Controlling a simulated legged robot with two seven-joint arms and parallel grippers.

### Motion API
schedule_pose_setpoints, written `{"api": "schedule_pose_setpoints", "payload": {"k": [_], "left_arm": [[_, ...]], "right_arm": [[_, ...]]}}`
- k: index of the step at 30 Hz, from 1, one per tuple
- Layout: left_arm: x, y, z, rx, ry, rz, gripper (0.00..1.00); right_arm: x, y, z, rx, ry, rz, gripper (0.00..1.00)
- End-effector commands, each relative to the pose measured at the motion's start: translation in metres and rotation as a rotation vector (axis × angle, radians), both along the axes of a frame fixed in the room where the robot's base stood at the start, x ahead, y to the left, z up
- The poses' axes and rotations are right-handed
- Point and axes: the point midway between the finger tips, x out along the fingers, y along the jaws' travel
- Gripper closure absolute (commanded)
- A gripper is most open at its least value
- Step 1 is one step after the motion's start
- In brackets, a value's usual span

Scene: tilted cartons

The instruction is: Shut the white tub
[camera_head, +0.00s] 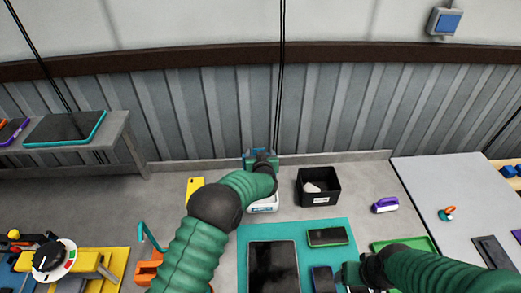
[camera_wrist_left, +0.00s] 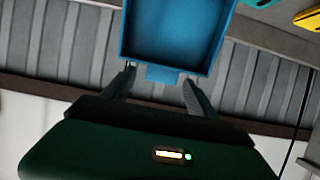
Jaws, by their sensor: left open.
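The white tub (camera_head: 264,204) stands on the bench in the middle of the head view, partly hidden behind my left arm. Its blue-teal lid (camera_head: 250,155) stands raised at the back. In the left wrist view the blue lid (camera_wrist_left: 175,30) shows its hollow inside and rim, with a small tab at its edge. My left gripper (camera_head: 263,158) is at the lid; in the wrist view its two fingers (camera_wrist_left: 160,88) are spread on either side of the tab. I cannot tell whether they touch it. My right gripper (camera_head: 354,273) is low over the teal mat's right edge; its jaws are unclear.
A black bin (camera_head: 334,190) with a pale item inside stands right of the tub. A yellow phone (camera_head: 194,188) lies to its left. The teal mat (camera_head: 342,257) in front holds dark devices. A purple-and-white object (camera_head: 385,205) lies further right. A corrugated wall stands behind.

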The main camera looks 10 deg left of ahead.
Motion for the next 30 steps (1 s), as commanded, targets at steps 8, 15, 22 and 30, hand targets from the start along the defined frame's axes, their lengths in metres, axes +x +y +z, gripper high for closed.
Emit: {"api": "schedule_pose_setpoints", "payload": {"k": [8, 15, 22, 30], "left_arm": [[0.0134, -0.0001, -0.0065, 0.002, 0.001, -0.002, 0.33], [0.0132, -0.0007, -0.0062, 0.002, 0.000, -0.002, 0.44], [0.0132, -0.0012, -0.0060, 0.000, 0.001, -0.004, 0.75], [0.0133, -0.0009, -0.0059, 0.001, 0.000, -0.003, 1.00]], "right_arm": [[-0.0001, 0.0002, 0.0029, 0.000, 0.000, 0.001, 0.33], [-0.0001, 0.0001, 0.0026, 0.000, 0.000, 0.000, 0.33], [0.0000, 0.0001, 0.0028, 0.000, 0.000, 0.000, 0.33], [0.0000, 0.0002, 0.0028, 0.000, 0.000, 0.001, 0.33]]}}
